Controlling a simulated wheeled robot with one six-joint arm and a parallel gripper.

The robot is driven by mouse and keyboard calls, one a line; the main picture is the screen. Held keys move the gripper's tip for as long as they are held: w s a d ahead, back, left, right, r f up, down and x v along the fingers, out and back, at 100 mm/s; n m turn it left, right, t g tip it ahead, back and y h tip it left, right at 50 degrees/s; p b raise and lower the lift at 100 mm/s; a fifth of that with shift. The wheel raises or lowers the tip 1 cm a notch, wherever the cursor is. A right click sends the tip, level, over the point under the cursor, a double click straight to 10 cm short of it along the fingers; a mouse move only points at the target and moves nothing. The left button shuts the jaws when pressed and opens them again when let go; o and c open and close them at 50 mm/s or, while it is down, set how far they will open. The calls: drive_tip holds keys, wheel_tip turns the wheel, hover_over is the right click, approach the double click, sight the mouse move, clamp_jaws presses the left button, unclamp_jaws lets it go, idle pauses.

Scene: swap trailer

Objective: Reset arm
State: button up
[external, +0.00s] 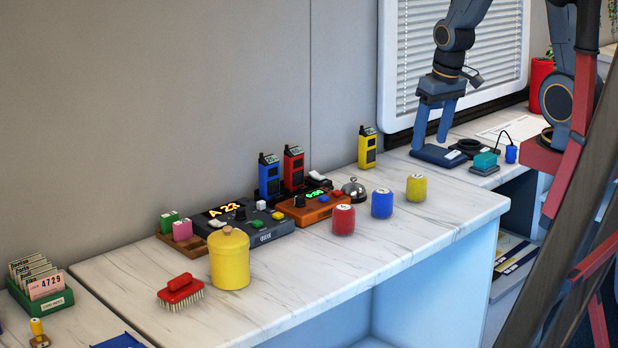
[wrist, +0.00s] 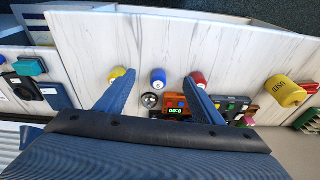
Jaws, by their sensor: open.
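My gripper (external: 434,125) is at the end of my arm at the upper right of the external view, pointing down over the far end of the counters. Its two blue fingers are spread apart with nothing between them. In the wrist view my gripper (wrist: 160,85) shows both fingers apart against the counter. The red canister (external: 343,220), blue canister (external: 382,203) and yellow canister (external: 416,187) stand in a row on the marble counter, clear of my gripper. The blue canister (wrist: 158,77) shows between the fingers in the wrist view, but farther off.
On the counter (external: 430,228) are a yellow jar (external: 230,260), a red brush (external: 180,292), a grey console (external: 250,227), an orange timer box (external: 310,206), a bell (external: 354,189) and a yellow radio (external: 367,148). A dark blue pad (external: 438,155) lies below my gripper.

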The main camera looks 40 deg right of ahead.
drive_tip(key=s, duration=0.1)
drive_tip(key=s+r, duration=0.1)
drive_tip(key=s, duration=0.1)
drive_tip(key=shift+s+a+r+n+g, duration=0.15)
drive_tip(key=shift+a+r+n+g, duration=0.15)
drive_tip(key=shift+a+r+n, duration=0.1)
wheel_tip(320, 180, down, 4)
drive_tip(key=b, duration=0.3)
drive_tip(key=shift+r, duration=0.1)
idle(0.5)
